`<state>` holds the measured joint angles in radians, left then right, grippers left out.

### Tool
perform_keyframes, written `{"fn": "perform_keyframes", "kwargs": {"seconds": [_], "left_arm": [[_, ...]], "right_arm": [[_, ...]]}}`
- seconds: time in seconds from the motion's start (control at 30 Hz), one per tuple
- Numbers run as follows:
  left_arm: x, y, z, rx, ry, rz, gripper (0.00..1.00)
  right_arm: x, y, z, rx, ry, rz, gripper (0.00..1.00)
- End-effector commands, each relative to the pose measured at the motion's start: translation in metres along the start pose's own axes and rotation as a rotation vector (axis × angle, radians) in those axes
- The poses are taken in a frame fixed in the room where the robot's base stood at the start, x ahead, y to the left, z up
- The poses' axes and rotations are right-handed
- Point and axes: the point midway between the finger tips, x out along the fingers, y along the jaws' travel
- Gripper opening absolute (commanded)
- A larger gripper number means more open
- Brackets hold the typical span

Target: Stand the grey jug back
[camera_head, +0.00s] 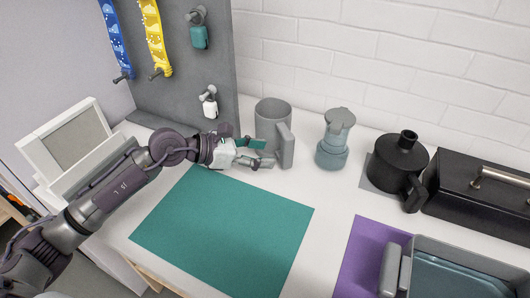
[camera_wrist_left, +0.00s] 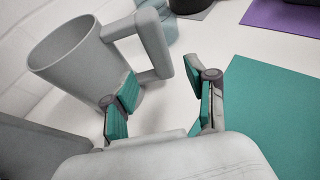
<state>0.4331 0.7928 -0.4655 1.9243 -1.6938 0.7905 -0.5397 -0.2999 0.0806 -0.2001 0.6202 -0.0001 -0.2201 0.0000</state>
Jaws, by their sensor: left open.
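The grey jug (camera_head: 270,118) stands upright on the white counter near the back wall, its handle (camera_head: 286,146) facing the front right. In the left wrist view the jug (camera_wrist_left: 72,72) fills the upper left, with its handle (camera_wrist_left: 153,44) beyond the fingers. My left gripper (camera_head: 257,152) is open and empty, just in front of the jug on the handle side. In the left wrist view its two teal-padded fingers (camera_wrist_left: 165,102) are spread apart with bare counter between them. I cannot tell whether the left finger touches the jug. My right gripper is not in view.
A teal mat (camera_head: 225,225) lies in front of the jug. Right of the jug stand a blue-grey pot (camera_head: 334,140), a black kettle (camera_head: 398,160) and a black box (camera_head: 480,195). A grey pegboard (camera_head: 180,60) rises behind my left arm. A blue-grey tray (camera_head: 450,275) sits at front right.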

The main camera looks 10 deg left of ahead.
Motion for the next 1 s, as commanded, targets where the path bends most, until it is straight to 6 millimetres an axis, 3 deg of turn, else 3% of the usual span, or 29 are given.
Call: {"fn": "perform_keyframes", "kwargs": {"seconds": [0.67, 0.77, 1.0], "left_arm": [[-0.013, 0.0, 0.0, 0.001, 0.001, 0.001, 0.57], [-0.025, 0.0, -0.001, 0.0, 0.003, 0.002, 0.57], [-0.077, 0.0, -0.002, 0.0, 0.007, 0.001, 0.57]], "right_arm": [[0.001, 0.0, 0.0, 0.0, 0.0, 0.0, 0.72], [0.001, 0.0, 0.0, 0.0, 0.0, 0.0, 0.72], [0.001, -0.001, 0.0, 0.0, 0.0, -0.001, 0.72]]}}
